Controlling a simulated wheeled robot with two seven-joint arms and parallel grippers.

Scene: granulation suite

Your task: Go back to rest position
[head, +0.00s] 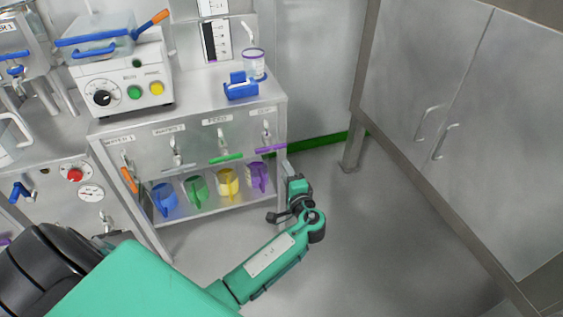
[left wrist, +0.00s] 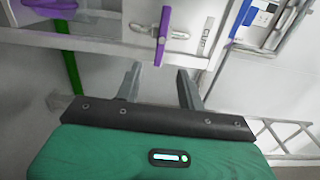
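My left arm reaches in from the lower left of the head view. My left gripper (head: 287,168) is low beside the right front corner of the steel bench. In the left wrist view the two fingers of the left gripper (left wrist: 158,76) stand apart with nothing between them. A purple handle (left wrist: 164,26) on the bench front shows just beyond the fingertips, apart from them. My right gripper is in neither view.
The steel bench (head: 263,103) carries a white control box (head: 119,78), a blue holder (head: 240,88) and a clear jar (head: 254,66). Coloured jugs, including a purple jug (head: 258,178), stand on its lower shelf. A steel cabinet (head: 465,90) stands right. Floor between is clear.

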